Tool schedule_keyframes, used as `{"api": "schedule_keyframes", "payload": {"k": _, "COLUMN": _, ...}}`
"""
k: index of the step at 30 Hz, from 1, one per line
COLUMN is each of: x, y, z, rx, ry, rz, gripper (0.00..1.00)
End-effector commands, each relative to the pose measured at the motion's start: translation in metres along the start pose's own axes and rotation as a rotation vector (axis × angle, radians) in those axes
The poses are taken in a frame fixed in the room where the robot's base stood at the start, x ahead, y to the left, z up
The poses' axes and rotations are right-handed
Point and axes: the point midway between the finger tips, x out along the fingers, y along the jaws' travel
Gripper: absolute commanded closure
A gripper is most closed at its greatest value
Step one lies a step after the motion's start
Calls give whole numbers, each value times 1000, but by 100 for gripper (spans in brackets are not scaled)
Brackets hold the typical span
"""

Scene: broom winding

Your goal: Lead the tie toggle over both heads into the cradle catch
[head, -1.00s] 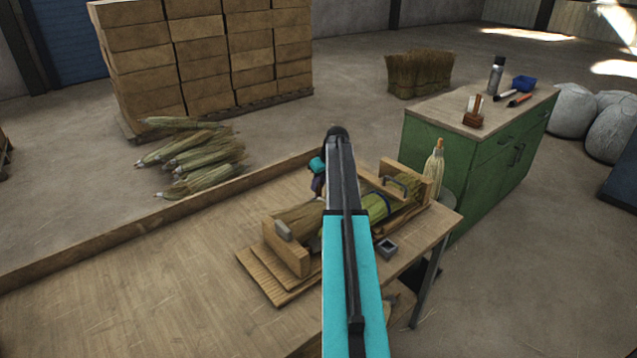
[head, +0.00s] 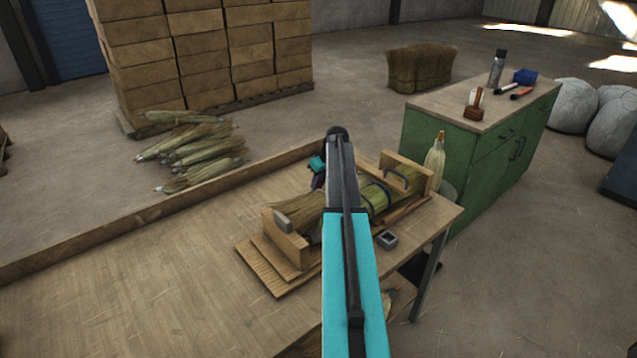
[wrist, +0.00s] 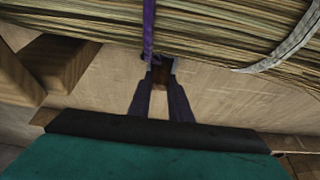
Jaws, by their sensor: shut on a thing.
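My gripper (wrist: 160,80) is shut on a small brown toggle (wrist: 161,72) in the wrist view. A purple tie cord (wrist: 149,25) runs up from it across the straw of a broom head (wrist: 220,25). In the head view my gripper (head: 318,181) is at the far side of the wooden cradle (head: 290,250), pointing down. Broom heads (head: 376,198) lie in the cradle with dark bands around them. My arm covers the middle of the cradle. The toggle is hidden in the head view, and I cannot make out the catch.
A small grey metal box (head: 386,240) sits on the workbench (head: 170,270) in front of the cradle. The bench's left part is clear. A raised board (head: 150,213) edges its far side. A green cabinet (head: 440,148) stands to the right. Loose brooms (head: 195,155) lie on the floor beyond.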

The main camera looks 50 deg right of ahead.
Motion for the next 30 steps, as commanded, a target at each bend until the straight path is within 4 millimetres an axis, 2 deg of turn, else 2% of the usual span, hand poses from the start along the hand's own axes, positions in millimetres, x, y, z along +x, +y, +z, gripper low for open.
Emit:
{"api": "schedule_keyframes", "payload": {"k": 8, "x": 2, "y": -1, "z": 3, "rx": 0, "ry": -7, "rz": -3, "gripper": 100}}
{"api": "schedule_keyframes", "payload": {"k": 9, "x": 3, "y": -1, "z": 3, "rx": 0, "ry": -7, "rz": -3, "gripper": 77}}
{"api": "schedule_keyframes", "payload": {"k": 12, "x": 2, "y": -1, "z": 3, "rx": 0, "ry": -6, "rz": -2, "gripper": 60}}
{"api": "schedule_keyframes", "payload": {"k": 23, "x": 0, "y": 0, "z": 2, "rx": 0, "ry": -3, "rz": -1, "gripper": 60}}
{"api": "schedule_keyframes", "payload": {"k": 30, "x": -13, "y": 0, "z": 2, "rx": 1, "ry": -2, "rz": -1, "gripper": 60}}
